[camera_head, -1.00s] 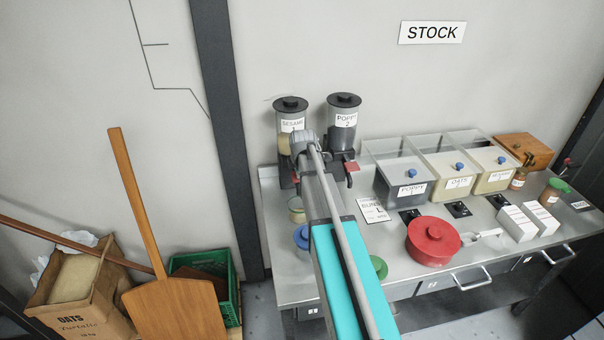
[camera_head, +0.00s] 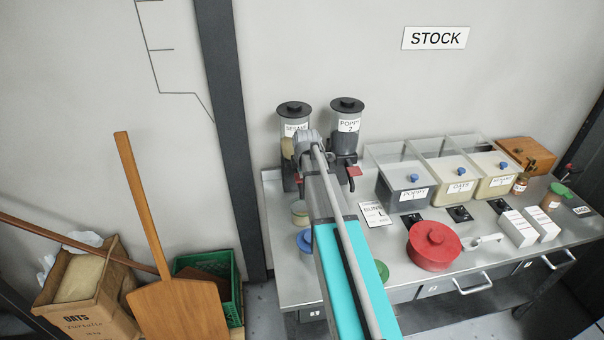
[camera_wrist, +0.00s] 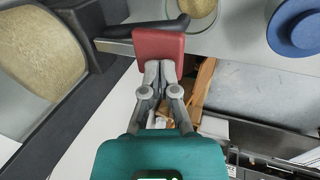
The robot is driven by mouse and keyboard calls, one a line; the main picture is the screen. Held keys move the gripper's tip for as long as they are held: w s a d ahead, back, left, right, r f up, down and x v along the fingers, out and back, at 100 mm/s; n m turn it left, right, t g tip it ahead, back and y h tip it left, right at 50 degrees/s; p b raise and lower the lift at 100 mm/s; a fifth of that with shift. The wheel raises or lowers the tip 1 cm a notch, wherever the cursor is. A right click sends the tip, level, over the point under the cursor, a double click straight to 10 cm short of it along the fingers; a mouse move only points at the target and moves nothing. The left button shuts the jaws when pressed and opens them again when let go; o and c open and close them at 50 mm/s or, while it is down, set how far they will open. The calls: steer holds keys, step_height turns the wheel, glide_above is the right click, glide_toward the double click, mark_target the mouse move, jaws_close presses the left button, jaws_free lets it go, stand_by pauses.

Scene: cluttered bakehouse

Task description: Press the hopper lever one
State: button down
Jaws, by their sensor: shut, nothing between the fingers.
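The sesame hopper (camera_head: 294,121) stands at the back left of the steel table, grey with a black lid. Its red lever paddle shows in the wrist view (camera_wrist: 158,50), on a dark arm beside the hopper's seed-filled window. My gripper (camera_wrist: 160,68) has its fingers together and empty, with the tips at the paddle's near edge. I cannot tell whether they touch it. In the head view my arm hides the gripper and most of this lever. The poppy hopper (camera_head: 346,130), marked 2, stands to the right with its own red lever (camera_head: 354,171).
A small seed jar (camera_head: 299,213) and a blue lid (camera_head: 304,241) lie close to the left of my arm. Clear bins (camera_head: 405,196), a red pot (camera_head: 434,246) and white boxes (camera_head: 517,228) fill the table's right. A wooden peel (camera_head: 180,306) leans at left.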

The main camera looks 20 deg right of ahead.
steer(key=w+p+v, duration=0.1)
steer(key=p+v, duration=1)
steer(key=shift+w+d+r, duration=0.2)
steer(key=shift+w+r, duration=0.05)
steer(key=shift+r, duration=0.4)
steer(key=shift+a+f, duration=0.1)
stand_by(0.6)
steer(key=s+a+f+m+g+b, duration=0.3)
steer(key=s+a+f+m+b, duration=1.2)
steer(key=s+a+f+b, duration=0.4)
steer(key=s+f+b, duration=0.1)
steer(key=s+f, duration=0.1)
steer(key=s, duration=0.1)
steer(key=shift+f+g+y+b, duration=0.3)
steer(key=shift+g+y+b, duration=0.05)
steer(key=shift+g+y, duration=0.05)
steer(key=shift+d, duration=0.1)
